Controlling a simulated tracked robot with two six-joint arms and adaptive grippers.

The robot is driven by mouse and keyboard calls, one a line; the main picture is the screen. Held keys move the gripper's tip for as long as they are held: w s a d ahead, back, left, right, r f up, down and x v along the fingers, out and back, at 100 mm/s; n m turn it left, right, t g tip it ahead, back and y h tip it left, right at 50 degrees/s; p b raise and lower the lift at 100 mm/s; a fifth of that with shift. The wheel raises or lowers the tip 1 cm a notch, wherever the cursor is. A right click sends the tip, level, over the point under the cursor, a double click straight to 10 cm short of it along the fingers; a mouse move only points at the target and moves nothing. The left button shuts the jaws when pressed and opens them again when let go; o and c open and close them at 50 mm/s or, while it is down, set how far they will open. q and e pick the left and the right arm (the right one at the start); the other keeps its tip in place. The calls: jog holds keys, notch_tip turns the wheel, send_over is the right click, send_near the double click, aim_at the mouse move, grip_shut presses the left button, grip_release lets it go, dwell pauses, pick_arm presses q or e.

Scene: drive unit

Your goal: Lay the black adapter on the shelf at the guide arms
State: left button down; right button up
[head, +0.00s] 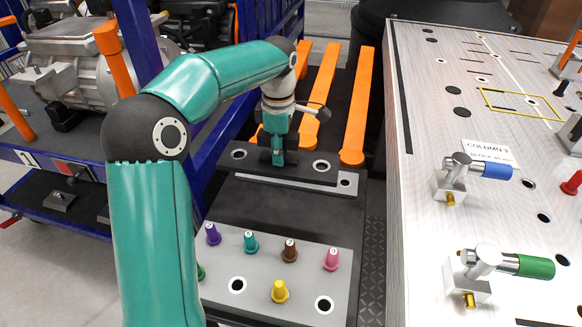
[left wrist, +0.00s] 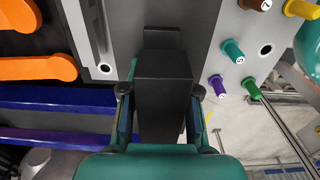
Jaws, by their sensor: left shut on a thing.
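My left gripper (head: 278,158) is low over the far part of the dark shelf (head: 280,208), just in front of the orange arms (head: 357,100). It is shut on the black adapter (left wrist: 164,90), a dark block between its two fingers in the left wrist view. In the head view the adapter is hard to tell from the dark bar around the fingertips. I cannot tell whether it touches the surface below. The orange arms also show at the left of the left wrist view (left wrist: 40,68). My right gripper is not in view.
A grey plate (head: 217,266) with several coloured pegs lies on the near part of the shelf. Blue rails (head: 210,130) stand to its left. To the right is a light worktop (head: 420,110) with blue-handled (head: 495,170) and green-handled (head: 530,265) clamps. The shelf between plate and gripper is clear.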

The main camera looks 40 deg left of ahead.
pick_arm(q)
jog(key=f, duration=0.9)
jog(key=d+f, duration=0.1)
jog(key=f, duration=0.3)
jog(key=shift+w+f, duration=0.15)
jog(key=shift+w, duration=0.25)
jog(key=shift+a+f+p, duration=0.1)
jog(key=shift+f+p, duration=0.2)
jog(key=shift+f, duration=2.35)
jog(key=c, duration=0.8)
grip_release()
jog(key=shift+c, duration=0.2)
notch_tip(320, 180, up, 12)
jog(key=shift+b, duration=0.3)
